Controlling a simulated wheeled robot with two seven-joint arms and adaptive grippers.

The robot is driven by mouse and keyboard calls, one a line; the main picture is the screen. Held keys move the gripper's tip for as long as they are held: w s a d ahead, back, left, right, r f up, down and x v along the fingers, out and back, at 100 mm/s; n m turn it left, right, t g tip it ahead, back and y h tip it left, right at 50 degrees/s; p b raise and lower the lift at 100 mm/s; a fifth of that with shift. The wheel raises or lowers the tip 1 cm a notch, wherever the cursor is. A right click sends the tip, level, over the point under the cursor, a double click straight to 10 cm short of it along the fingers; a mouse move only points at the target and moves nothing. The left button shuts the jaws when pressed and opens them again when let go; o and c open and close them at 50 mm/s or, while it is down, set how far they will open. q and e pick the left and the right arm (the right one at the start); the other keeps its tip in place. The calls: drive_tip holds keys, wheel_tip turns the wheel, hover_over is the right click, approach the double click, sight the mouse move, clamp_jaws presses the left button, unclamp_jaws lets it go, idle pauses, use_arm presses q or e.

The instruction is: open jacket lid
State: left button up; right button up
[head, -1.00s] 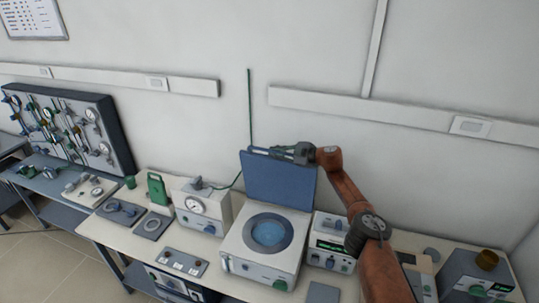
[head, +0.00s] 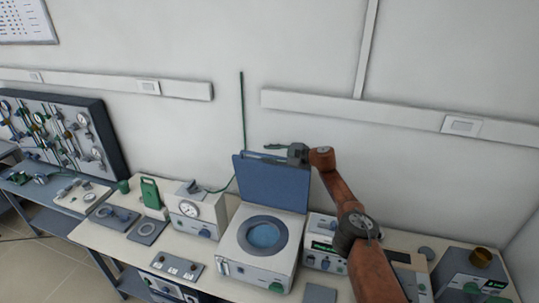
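The jacket lid (head: 272,183) is a blue panel standing raised, tilted slightly back, at the rear of a white box-shaped unit (head: 256,268). The unit's round opening (head: 263,236) with a grey ring and light-blue inside is uncovered. My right gripper (head: 270,150) is at the lid's top edge, its fingers pointing left. The fingers look spread, one above the edge and one close along it; I cannot tell whether they touch the lid. My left gripper is not in view.
A white gauge box (head: 193,211) stands left of the unit, and a white instrument with a green display (head: 322,245) stands right. A thin green rod (head: 243,110) rises behind. The wall is close behind the lid.

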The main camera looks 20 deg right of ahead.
drive_tip(key=shift+s+d, duration=0.1)
drive_tip(key=shift+d, duration=0.05)
drive_tip(key=shift+v, duration=0.9)
drive_tip(key=v, duration=1)
drive_tip(key=shift+r, duration=0.1)
drive_tip(key=p+v, duration=0.2)
drive_tip(key=v, duration=0.6)
drive_tip(key=shift+d+r+p, duration=0.3)
drive_tip(key=shift+d+r, duration=0.05)
drive_tip(key=shift+r, duration=0.1)
drive_tip(key=shift+p, duration=0.4)
